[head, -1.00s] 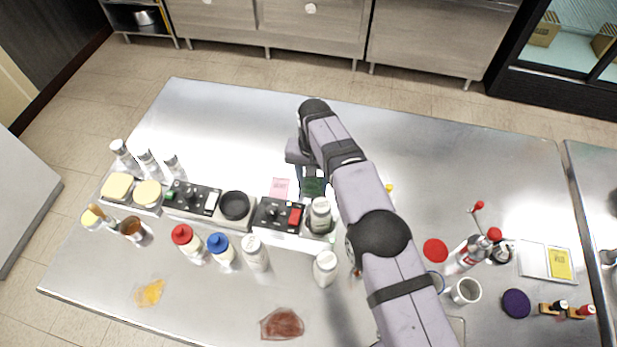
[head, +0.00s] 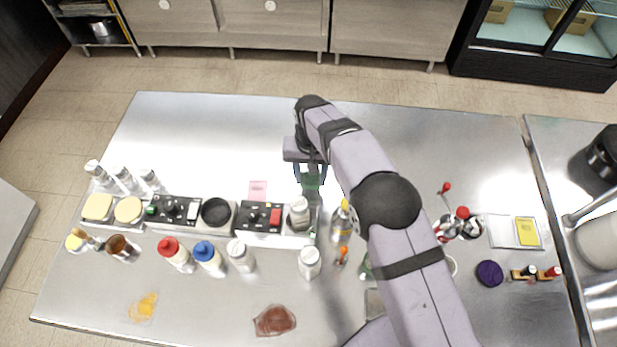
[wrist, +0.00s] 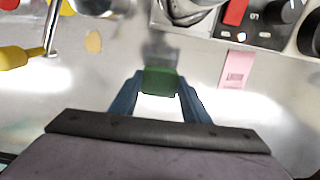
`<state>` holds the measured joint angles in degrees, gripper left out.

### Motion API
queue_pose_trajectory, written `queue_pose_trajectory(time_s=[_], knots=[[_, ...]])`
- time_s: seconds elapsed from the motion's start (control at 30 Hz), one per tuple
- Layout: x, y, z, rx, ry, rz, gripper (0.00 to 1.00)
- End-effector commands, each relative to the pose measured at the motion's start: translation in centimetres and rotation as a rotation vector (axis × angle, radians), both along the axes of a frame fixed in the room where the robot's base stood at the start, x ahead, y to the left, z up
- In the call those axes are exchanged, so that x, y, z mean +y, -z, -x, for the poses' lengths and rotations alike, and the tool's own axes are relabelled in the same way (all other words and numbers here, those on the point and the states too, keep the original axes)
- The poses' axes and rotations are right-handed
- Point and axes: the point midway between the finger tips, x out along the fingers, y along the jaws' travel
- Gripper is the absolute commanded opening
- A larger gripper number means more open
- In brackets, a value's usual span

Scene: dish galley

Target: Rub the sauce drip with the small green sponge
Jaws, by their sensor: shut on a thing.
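My gripper (wrist: 160,92) is shut on a small green block that looks like the green sponge (wrist: 160,81), held between its blue fingertips. In the head view my gripper (head: 309,172) is over the table just behind the row of trays, with the green sponge (head: 310,181) beneath it. Whether the sponge touches the table is unclear. A small ochre spot (wrist: 93,42) on the metal, apart from the sponge, shows left in the wrist view. A brown-red spill (head: 274,320) and an orange-yellow spill (head: 143,307) lie at the table's front. Which one is the sauce drip is unclear.
A pink note (head: 258,190) lies left of my gripper in the head view. Boxes with switches (head: 260,217) and several bottles, one with a blue cap (head: 204,251), stand in front. My arm hides some table. The table (head: 220,130) behind is mostly clear.

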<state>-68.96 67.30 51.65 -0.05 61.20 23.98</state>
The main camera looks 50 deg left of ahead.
Motion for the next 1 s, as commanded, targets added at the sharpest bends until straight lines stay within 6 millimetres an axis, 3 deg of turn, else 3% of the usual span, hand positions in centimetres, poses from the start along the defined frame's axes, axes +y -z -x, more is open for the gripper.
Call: queue_pose_trajectory(time_s=[0.5,1.0], knots=[[0.1,-4.7,0.0,0.0,0.0,-0.003,0.25],[-0.1,-4.8,-0.5,0.0,0.01,-0.003,0.25]])
